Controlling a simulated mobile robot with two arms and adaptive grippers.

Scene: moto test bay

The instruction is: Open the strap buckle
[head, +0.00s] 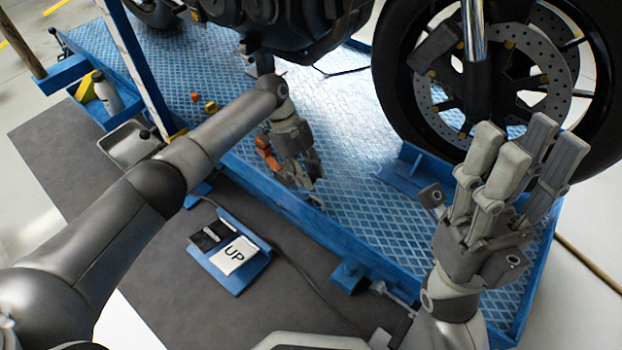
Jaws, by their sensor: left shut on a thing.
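The strap buckle (265,147) seems to be the small orange and dark piece at the near edge of the blue platform. My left gripper (303,180) is shut on it, and the hand and fingers hide most of it. I cannot make out the buckle's lever or the strap's run. My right gripper (515,165) is at the right, in front of the wheel. Its fingers point up and stand apart with nothing between them, well away from the buckle.
The motorcycle's wheel (490,75) with its brake disc stands at the upper right. The blue platform (345,120) carries small orange and yellow pieces (211,107).

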